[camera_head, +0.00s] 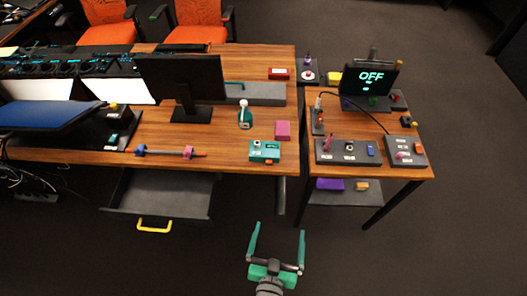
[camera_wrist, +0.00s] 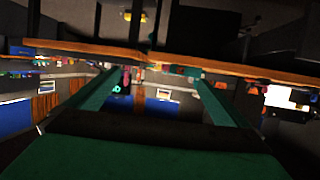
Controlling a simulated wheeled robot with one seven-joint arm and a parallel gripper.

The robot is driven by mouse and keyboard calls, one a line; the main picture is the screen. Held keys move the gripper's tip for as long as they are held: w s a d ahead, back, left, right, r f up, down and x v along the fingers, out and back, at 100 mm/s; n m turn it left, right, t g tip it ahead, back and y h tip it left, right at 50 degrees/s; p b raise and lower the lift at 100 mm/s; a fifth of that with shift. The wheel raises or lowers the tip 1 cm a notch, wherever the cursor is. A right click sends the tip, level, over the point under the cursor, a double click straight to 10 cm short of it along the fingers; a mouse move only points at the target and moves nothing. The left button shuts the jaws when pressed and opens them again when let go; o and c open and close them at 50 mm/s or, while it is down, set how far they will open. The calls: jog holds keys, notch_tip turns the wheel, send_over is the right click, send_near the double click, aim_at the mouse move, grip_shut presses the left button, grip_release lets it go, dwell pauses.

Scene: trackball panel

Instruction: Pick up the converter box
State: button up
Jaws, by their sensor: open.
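My gripper (camera_head: 279,230) is open and empty, with its two green fingers spread. It hangs over the floor in front of the tables, apart from everything. A small teal box (camera_head: 264,151) with a dark face and an orange button lies near the front right edge of the large wooden table (camera_head: 230,160). It may be the converter box, but I cannot read its label. In the wrist view my gripper (camera_wrist: 160,78) also shows open, with nothing between the fingers. I cannot make out the teal box there.
A pink block (camera_head: 283,130) and a white-green bottle-like thing (camera_head: 245,115) stand near the teal box. A monitor (camera_head: 182,80) stands behind. An open drawer (camera_head: 160,195) with a yellow handle juts out at left.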

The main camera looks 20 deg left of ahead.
jog(key=w+a+y, duration=0.1)
jog(key=w+a, duration=0.4)
jog(key=w, duration=0.5)
jog(key=n+g, duration=0.1)
jog(key=n, duration=0.1)
send_near(265, 150)
jog(key=shift+g+y, duration=0.3)
jog(key=x, duration=1.1)
jog(key=shift+d+r, duration=0.15)
jog(key=shift+s, duration=0.1)
jog(key=shift+d, duration=0.1)
jog(key=shift+c, duration=1.3)
jog(key=c, duration=0.5)
jog(key=shift+r, duration=0.1)
jog(key=shift+c, duration=0.4)
